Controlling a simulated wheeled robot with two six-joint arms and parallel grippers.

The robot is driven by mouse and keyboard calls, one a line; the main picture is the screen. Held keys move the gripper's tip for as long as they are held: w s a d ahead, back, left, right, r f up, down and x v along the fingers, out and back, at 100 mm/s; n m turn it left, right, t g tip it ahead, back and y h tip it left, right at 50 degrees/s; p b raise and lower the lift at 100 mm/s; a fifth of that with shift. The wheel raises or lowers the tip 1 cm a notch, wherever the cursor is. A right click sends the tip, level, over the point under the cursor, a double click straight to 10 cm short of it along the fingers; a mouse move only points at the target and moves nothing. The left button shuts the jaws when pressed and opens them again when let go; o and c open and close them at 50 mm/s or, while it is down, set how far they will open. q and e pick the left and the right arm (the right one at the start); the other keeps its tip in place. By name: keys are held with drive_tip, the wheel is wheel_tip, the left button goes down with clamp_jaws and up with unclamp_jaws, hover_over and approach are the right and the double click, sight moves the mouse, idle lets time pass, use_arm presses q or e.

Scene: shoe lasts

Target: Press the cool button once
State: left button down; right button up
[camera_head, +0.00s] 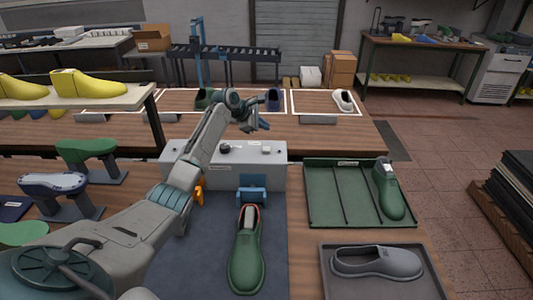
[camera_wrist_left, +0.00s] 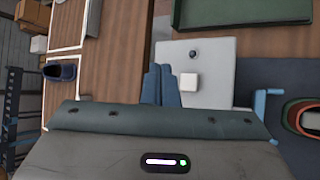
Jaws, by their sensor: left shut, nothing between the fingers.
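A light grey control box (camera_head: 225,178) stands at the back of the near bench. Its top carries a dark knob (camera_head: 225,148) and a small pale button (camera_head: 266,149); labels are too small to read. In the left wrist view the box top (camera_wrist_left: 215,52) shows a white square button (camera_wrist_left: 189,82) and a small dark round control (camera_wrist_left: 194,54). I cannot tell which is the cool button. My left gripper (camera_head: 264,127) is above the box's far right part, fingers together and empty. In the wrist view its blue fingers (camera_wrist_left: 160,72) appear just left of the white button. My right gripper is not in view.
A green shoe (camera_head: 247,258) sits on a dark mat in front of the box. A green tray (camera_head: 333,213) with a shoe on a last and a grey tray (camera_head: 338,290) with a grey shoe lie right. Lasts on stands are left; more shoes stand on the bench behind.

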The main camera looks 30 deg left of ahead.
use_arm(q)
drive_tip(key=b, duration=0.5)
hover_over(263, 149)
wheel_tip(263, 149, down, 5)
drive_tip(key=shift+d+r, duration=0.1)
drive_tip(key=shift+f+p, duration=0.25)
drive_tip(key=shift+p, duration=0.15)
drive_tip(key=shift+f, duration=0.6)
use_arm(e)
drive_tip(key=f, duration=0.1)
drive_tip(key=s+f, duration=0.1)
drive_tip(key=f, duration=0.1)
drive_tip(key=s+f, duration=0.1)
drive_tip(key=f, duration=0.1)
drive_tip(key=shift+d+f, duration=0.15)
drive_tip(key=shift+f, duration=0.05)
use_arm(q)
drive_tip(key=shift+f, duration=0.1)
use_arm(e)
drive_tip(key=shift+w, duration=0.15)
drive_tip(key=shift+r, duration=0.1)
use_arm(q)
drive_tip(key=shift+f+p, duration=0.3)
drive_tip(key=shift+p, duration=0.05)
drive_tip(key=shift+f, duration=0.1)
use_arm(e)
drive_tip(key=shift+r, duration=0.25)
